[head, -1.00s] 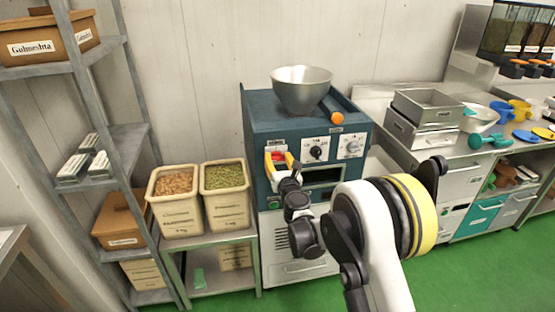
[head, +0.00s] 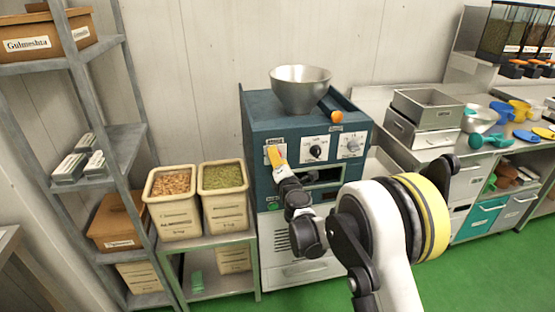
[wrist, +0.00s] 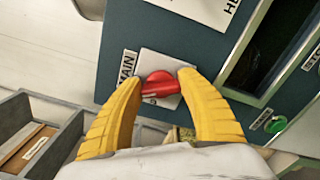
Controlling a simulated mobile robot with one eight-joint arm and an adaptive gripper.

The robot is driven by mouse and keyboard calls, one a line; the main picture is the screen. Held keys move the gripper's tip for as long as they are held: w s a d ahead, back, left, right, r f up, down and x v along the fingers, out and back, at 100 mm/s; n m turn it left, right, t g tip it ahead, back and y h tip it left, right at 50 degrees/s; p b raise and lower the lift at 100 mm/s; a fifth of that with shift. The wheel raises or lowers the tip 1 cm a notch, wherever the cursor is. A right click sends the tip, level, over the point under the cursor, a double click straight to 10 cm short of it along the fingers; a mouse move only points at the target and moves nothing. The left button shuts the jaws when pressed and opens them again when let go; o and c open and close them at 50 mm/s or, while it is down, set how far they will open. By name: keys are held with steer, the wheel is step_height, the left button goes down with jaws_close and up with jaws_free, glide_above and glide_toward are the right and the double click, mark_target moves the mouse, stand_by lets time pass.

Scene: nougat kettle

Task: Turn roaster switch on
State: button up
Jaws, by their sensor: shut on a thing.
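The roaster (head: 257,112) is a dark teal machine with a metal bowl (head: 301,92) on top. Its red main switch (wrist: 160,84) sits on a white plate beside a label ending in "AIN" in the wrist view. My gripper (wrist: 161,82) has its two yellow fingers shut on the switch, one on each side. In the head view my gripper (head: 277,157) is at the upper left of the roaster's front and hides most of the switch. The switch's position marks are mostly covered.
Two dials (head: 316,151) (head: 352,146) sit right of the switch. A green button (wrist: 275,124) lies by a dark opening. Two ingredient bins (head: 174,215) (head: 226,207) stand left of the roaster. A counter with metal trays (head: 424,138) is to the right.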

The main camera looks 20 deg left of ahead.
steer(key=m, duration=0.5)
steer(key=shift+f+m+b, duration=0.1)
steer(key=shift+m+b, duration=0.3)
stand_by(0.4)
steer(key=o, duration=1.2)
steer(key=shift+c, duration=0.2)
steer(key=v, duration=1.2)
steer(key=shift+a, duration=0.1)
